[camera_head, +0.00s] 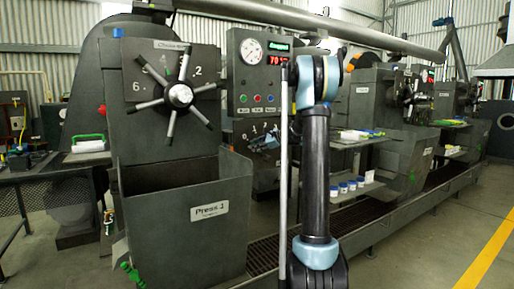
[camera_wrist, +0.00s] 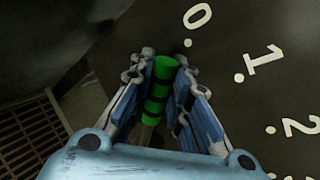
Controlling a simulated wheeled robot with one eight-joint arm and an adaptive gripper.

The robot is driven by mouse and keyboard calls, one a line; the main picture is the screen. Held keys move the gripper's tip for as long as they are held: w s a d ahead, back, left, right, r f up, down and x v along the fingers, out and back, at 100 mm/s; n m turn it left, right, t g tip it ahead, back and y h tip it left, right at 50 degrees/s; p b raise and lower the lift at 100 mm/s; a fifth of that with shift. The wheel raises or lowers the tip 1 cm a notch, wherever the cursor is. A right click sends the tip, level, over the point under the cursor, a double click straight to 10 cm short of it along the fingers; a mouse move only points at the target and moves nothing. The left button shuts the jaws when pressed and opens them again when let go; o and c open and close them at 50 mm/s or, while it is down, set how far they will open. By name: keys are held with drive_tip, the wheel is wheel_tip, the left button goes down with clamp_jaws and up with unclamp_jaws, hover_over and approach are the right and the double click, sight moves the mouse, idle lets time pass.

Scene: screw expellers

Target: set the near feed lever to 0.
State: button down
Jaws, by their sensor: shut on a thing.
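The near feed lever's green grip with black bands (camera_wrist: 160,85) lies between the blue finger pads of my gripper (camera_wrist: 168,95) in the wrist view. My gripper is shut on it. The dark dial plate (camera_wrist: 225,110) has white numbers, with 0 at the top, then 1 and 2 towards the lower right. The grip's end is nearest the 0 mark; the pointer and pivot are hidden, so the exact setting cannot be told. In the head view, my gripper (camera_head: 265,141) is at the dial panel (camera_head: 243,130) below the gauge, and the lever is hidden there.
The press with a spoked choke wheel (camera_head: 180,95) and an open bin (camera_head: 205,212) stands left of the dial. A gauge (camera_head: 251,50) and coloured buttons (camera_head: 270,97) sit above. Shelves with blue-lidded jars (camera_head: 345,187) are at right. A floor grating (camera_wrist: 25,140) shows below.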

drive_tip(key=shift+s+f, duration=0.1)
idle(0.3)
drive_tip(key=c, duration=1.8)
unclamp_jaws()
drive_tip(key=v, duration=1.1)
drive_tip(key=shift+s+d, duration=0.25)
drive_tip(key=shift+d, duration=0.05)
